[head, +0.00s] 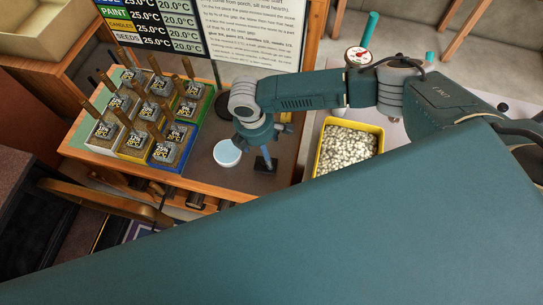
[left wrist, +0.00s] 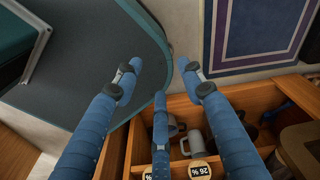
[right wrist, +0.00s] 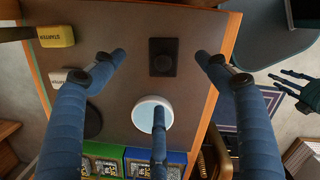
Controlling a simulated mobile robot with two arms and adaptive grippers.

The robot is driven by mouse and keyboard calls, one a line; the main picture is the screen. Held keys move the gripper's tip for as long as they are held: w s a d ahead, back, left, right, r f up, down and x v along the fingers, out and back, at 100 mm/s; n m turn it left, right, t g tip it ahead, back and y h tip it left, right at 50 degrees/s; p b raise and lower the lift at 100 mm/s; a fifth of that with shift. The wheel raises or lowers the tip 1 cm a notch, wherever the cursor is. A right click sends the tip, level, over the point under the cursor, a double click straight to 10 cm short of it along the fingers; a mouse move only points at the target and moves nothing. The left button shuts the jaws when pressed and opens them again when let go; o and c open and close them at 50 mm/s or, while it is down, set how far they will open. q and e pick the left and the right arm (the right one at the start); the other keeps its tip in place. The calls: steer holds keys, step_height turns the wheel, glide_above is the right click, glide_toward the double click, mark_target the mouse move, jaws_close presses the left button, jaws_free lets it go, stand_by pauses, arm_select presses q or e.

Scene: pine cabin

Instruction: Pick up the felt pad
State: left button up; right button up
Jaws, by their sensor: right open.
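No thing is plainly marked as the felt pad. A flat black square with a round raised middle (right wrist: 163,57) lies on the brown bench top, between the fingertips' directions in the right wrist view; it also shows in the head view (head: 264,164). A black round disc (right wrist: 93,122) lies to its lower left, partly behind a finger. I cannot tell which is the felt pad. My right gripper (right wrist: 161,60) is open and empty, pointing down above the bench. My left gripper (left wrist: 163,78) is open and empty, away from the bench top, above an open drawer.
A white bowl (right wrist: 147,112) stands close to the black square. Labelled coloured trays with wooden-handled blocks (head: 150,120) fill the bench's left side. A yellow bin of pale pebbles (head: 350,145) stands right of the bench. The open drawer (left wrist: 185,108) holds mugs.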

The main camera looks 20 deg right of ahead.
mark_target(264, 161)
steer(key=f, duration=0.3)
steer(key=shift+s+a+f, duration=0.1)
steer(key=shift+s+f, duration=0.1)
steer(key=shift+f, duration=0.25)
steer(key=f, duration=0.3)
steer(key=f+p, duration=0.1)
steer(key=shift+d+f, duration=0.2)
steer(key=shift+d, duration=0.05)
steer(key=shift+f, duration=0.3)
steer(key=shift+c, duration=0.5)
arm_select(q)
steer(key=a, duration=0.1)
steer(key=s+a, duration=0.2)
steer(key=shift+a+r, duration=0.2)
steer(key=shift+r, duration=0.2)
arm_select(e)
steer(key=c, duration=1.2)
